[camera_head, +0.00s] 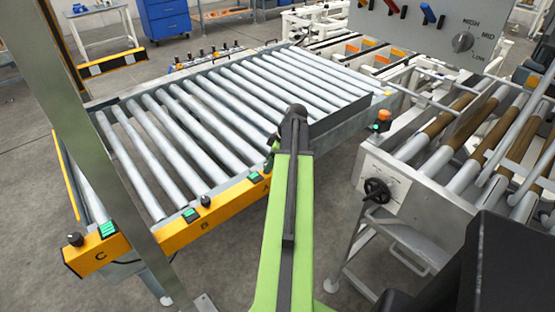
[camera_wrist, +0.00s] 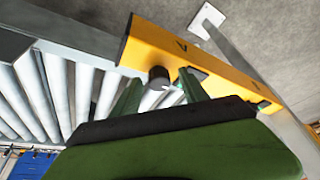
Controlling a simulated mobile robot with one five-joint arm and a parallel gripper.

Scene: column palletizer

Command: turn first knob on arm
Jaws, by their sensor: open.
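A yellow rail (camera_head: 180,222) runs along the near edge of the roller conveyor, lettered C, B and A. A dark knob (camera_head: 75,239) stands by C and another (camera_head: 205,200) by B, each near a green-lit button. In the wrist view, a dark round knob (camera_wrist: 158,77) stands on the yellow rail (camera_wrist: 150,42) near the letter A. My gripper (camera_wrist: 160,80) is open, with its two green fingers on either side of this knob in the picture. Whether they touch it is unclear. In the head view, my arm mostly hides the gripper and the A end.
The roller conveyor (camera_head: 205,120) lies beyond the rail. At right are a handwheel (camera_head: 377,190), an orange button (camera_head: 383,115) and a second conveyor. A grey panel (camera_head: 430,25) with levers and a HIGH/MID/LOW dial (camera_head: 462,42) hangs at the upper right. A grey post crosses the left.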

